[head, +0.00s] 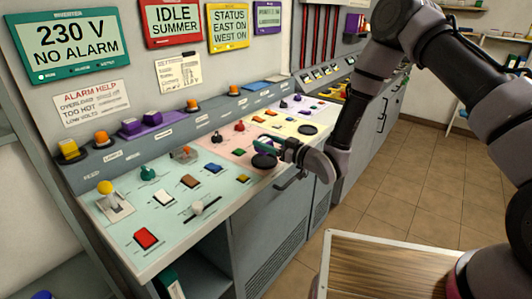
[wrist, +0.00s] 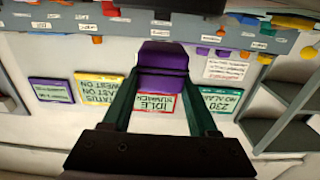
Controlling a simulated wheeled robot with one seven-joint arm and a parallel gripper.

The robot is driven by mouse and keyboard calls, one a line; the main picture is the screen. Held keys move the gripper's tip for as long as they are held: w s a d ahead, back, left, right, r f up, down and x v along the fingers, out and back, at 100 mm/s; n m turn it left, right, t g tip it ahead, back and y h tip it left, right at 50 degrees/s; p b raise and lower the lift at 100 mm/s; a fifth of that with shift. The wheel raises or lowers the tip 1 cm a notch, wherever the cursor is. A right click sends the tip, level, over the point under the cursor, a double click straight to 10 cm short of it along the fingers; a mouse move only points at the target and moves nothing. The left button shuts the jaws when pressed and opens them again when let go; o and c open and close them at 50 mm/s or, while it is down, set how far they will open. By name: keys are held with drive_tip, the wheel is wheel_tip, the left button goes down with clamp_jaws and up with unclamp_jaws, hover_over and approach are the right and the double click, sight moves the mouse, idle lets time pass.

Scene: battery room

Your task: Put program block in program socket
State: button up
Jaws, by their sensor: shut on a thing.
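My gripper (head: 268,147) hangs above the sloped control panel, near its front edge, with dark green fingers. In the wrist view my gripper (wrist: 162,78) is shut on a purple block (wrist: 163,58), which I take to be the program block. It is held between the fingertips, clear of the panel. In the head view I cannot make the held block out. I cannot tell which opening is the program socket; the small labels are unreadable. Two more purple pieces (head: 142,123) stand on the ledge behind the panel.
Orange knobs line the ledge. A wooden-topped surface (head: 385,265) stands at the front right. Tiled floor (head: 420,170) lies open beyond.

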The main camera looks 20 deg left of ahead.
drive_tip(key=shift+f, duration=1.85)
drive_tip(key=o, duration=1.4)
drive_tip(key=shift+f, duration=0.15)
